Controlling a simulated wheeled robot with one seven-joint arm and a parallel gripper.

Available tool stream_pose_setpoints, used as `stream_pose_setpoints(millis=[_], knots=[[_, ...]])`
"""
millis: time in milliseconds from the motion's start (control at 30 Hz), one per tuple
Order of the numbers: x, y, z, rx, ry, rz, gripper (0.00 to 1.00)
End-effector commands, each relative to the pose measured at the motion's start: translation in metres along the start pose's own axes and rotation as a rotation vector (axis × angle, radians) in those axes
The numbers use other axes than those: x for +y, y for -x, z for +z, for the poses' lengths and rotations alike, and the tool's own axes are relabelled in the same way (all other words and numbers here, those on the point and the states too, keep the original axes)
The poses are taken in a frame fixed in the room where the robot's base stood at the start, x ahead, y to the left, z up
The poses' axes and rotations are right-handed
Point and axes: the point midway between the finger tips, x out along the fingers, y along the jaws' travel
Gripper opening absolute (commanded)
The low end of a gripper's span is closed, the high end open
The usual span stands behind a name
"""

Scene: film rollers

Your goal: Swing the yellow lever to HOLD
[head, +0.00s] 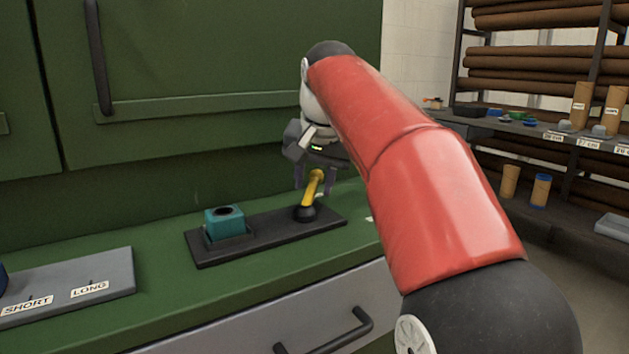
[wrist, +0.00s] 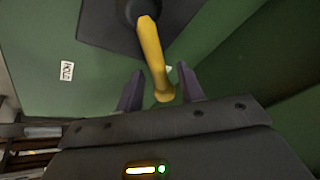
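The yellow lever (head: 312,190) rises from a round black pivot on a dark base plate (head: 265,243) on the green counter. It leans to the right at its top in the head view. In the wrist view the lever (wrist: 152,55) reaches between my fingertips. My gripper (head: 313,180) is open, with one finger on each side of the lever's end. In the wrist view my gripper (wrist: 160,84) shows gaps between the fingers and the lever. A white HOLD label (wrist: 67,71) lies on the green surface, left of the plate in the wrist view.
A teal square block (head: 225,219) sits at the plate's left end. A grey panel marked SHORT and LONG (head: 100,275) lies farther left. Green cabinet doors (head: 200,60) stand close behind the counter. Shelves with brown rolls (head: 530,60) stand at the right.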

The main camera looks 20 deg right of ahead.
Motion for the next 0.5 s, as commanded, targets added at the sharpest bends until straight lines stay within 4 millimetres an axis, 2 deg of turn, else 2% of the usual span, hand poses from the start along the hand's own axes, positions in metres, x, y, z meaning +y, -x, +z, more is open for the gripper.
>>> stream_pose_setpoints(millis=[100,400,500], knots=[[0.0000,0.0002,-0.0001,0.000,0.000,0.000,0.37],[0.0001,0.0003,-0.0001,0.000,0.000,0.000,0.00],[0.0001,0.0004,-0.0001,0.000,0.000,0.000,0.00]])
